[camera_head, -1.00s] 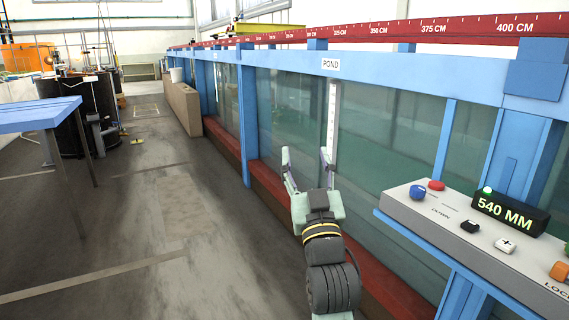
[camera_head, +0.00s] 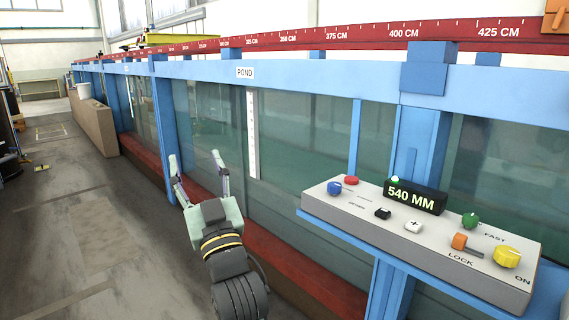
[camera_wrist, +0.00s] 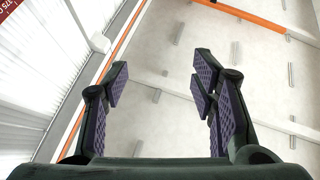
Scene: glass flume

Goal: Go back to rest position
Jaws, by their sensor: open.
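My gripper (camera_head: 197,175) is open and empty in the head view, its fingers pointing up beside the glass wall of the flume (camera_head: 300,125). It stands left of the white scale strip under the POND sign (camera_head: 245,72). In the wrist view, my gripper (camera_wrist: 160,90) shows two spread fingers with purple pads and nothing between them. Behind them are a pale ceiling-like surface and an orange beam (camera_wrist: 240,14).
A control panel (camera_head: 400,232) on a blue shelf juts out at the right, with coloured knobs and a display (camera_head: 415,196) reading 540 MM. A brown block (camera_head: 92,122) stands along the flume. The floor (camera_head: 80,230) at the left is open.

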